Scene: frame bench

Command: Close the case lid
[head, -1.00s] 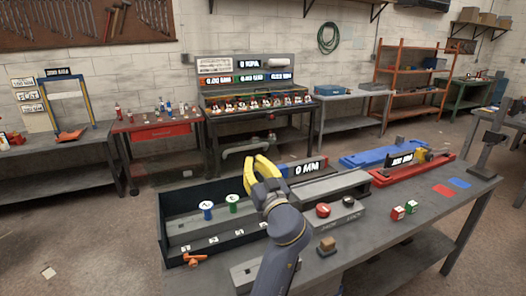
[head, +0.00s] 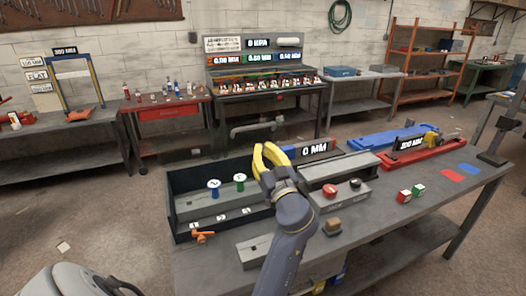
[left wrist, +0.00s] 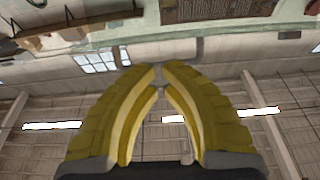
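The case is most likely the dark open-topped box (head: 180,222) at the left end of the near bench in the head view. A blue spool-like piece (head: 213,188) and a green one (head: 239,182) stand inside it. I cannot clearly make out the lid. My left gripper (head: 263,147), with yellow fingers, is above the case's right rear end, empty. In the left wrist view its fingertips (left wrist: 158,68) are close together with a narrow gap. My right gripper is out of view.
On the bench, a grey block with red (head: 330,191) and black buttons stands right of the case. An orange handle (head: 202,237) lies at its front. A 0 MM display (head: 315,150) is just right of the gripper.

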